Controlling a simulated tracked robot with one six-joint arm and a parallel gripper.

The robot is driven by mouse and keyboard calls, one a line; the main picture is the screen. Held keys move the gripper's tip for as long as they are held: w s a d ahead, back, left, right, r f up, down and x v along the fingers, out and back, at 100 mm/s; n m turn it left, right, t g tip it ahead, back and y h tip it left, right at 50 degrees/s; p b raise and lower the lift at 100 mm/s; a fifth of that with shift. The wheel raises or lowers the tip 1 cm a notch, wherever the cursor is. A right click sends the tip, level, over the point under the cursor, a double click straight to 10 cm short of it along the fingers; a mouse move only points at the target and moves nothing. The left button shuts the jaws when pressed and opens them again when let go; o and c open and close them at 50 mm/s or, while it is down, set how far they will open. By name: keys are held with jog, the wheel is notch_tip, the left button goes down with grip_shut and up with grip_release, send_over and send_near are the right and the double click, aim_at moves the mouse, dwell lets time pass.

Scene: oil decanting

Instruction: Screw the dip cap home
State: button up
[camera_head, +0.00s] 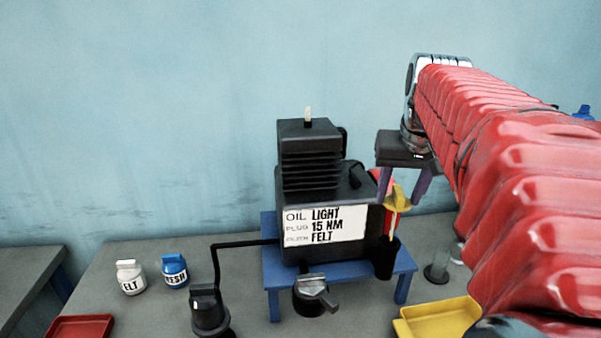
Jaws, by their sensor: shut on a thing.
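A yellow cap with a handle (398,198), which looks like the dip cap, is at the right side of the black machine (310,160). My gripper (402,192) points down from above with a purple finger on each side of the cap and is shut on it. A narrow yellow stem runs down from the cap toward a black cup-like tube (386,260) at the machine's side. Whether the cap is seated on a thread cannot be told from here.
The machine stands on a blue stand (404,265) on a grey bench. A white bottle (131,279) and blue bottle (175,271) stand left, near a red tray (80,328). A yellow tray (440,318) lies front right. My red-sleeved arm covers the right.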

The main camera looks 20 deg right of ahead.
aim_at(394, 222)
jog(key=shift+f, duration=3.6)
jog(key=shift+f, duration=1.2)
jog(key=o, duration=1.3)
jog(key=shift+c, duration=0.2)
jog(key=shift+r, duration=0.15)
jog(key=v, duration=1.3)
jog(key=shift+s+r, duration=0.2)
jog(key=shift+a, duration=0.1)
